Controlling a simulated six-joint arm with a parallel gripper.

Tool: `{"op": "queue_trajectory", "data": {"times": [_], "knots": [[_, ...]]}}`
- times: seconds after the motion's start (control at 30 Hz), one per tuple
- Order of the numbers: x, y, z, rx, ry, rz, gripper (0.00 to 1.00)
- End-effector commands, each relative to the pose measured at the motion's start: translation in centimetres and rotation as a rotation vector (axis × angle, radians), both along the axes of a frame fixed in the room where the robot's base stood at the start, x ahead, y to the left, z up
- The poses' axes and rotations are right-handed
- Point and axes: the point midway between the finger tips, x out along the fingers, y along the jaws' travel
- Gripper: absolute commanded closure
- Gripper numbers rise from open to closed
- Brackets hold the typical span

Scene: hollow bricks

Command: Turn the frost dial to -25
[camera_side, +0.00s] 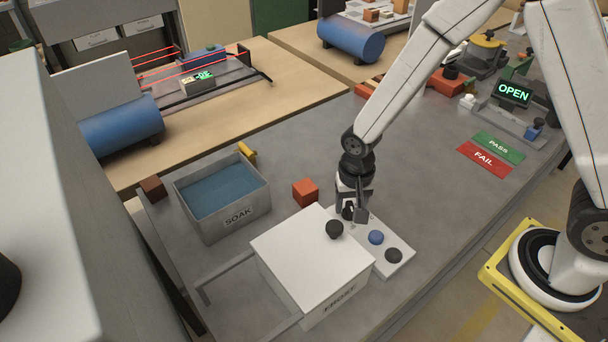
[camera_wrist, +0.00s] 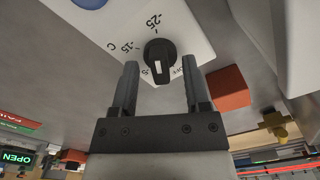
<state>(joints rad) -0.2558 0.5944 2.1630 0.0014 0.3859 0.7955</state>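The frost dial (camera_wrist: 160,57) is a black knob with a white mark, on a white panel (camera_side: 397,240) beside the white FROST box (camera_side: 300,255). In the wrist view, printed marks around it include -25, -15 and -5. Its white mark points down the picture, near the -5 and OFF labels, away from -25. My gripper (camera_wrist: 160,65) is open, with one finger on each side of the dial and gaps visible between. In the side view, my gripper (camera_side: 357,210) is low over the panel's far end and largely hides the dial.
The panel also carries a blue button (camera_side: 376,237) and a black knob (camera_side: 394,255). The FROST box lid has a black knob (camera_side: 334,229). A red-orange brick (camera_side: 305,192) lies close by. The SOAK tank (camera_side: 222,195) stands left. Table is clear toward the FAIL mat (camera_side: 484,160).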

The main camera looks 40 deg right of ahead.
Motion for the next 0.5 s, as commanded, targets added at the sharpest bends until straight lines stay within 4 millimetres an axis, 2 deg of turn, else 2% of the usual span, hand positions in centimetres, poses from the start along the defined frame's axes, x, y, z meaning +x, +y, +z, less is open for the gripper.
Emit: {"op": "queue_trajectory", "data": {"times": [0.33,0.5], "knots": [[0.05,-0.01,0.11,0.0,-0.002,0.002,0.41],[0.12,0.0,0.77,0.001,-0.004,0.002,0.41]]}}
